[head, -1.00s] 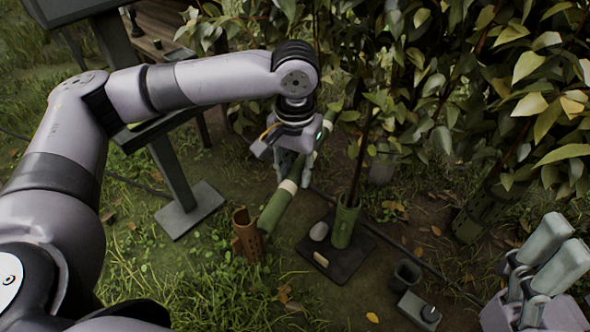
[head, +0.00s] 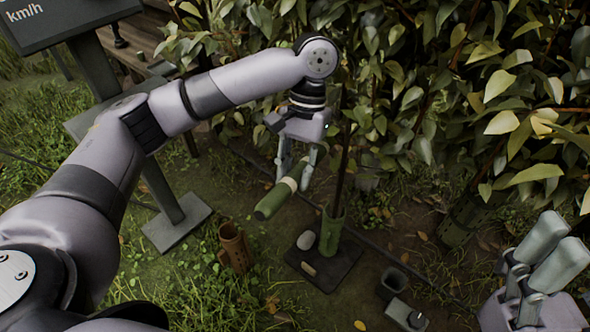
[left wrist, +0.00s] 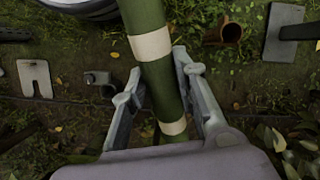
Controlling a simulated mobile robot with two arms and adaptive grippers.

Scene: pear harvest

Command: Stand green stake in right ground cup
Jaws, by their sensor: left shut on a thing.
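The green stake (head: 271,203) has pale bands and is held tilted above the ground, its near end pointing down-left in the head view. My left gripper (head: 292,183) is shut around it near a pale band. In the left wrist view the stake (left wrist: 142,14) runs between both fingers (left wrist: 158,88). A brown cup (head: 235,250) with side holes stands at the left. My right gripper (head: 540,262) is at the lower right; its opening is unclear.
A dark hose crosses the ground behind. Leafy plants (head: 480,110) crowd the back right. A post on a grey base (head: 177,226) stands at left.

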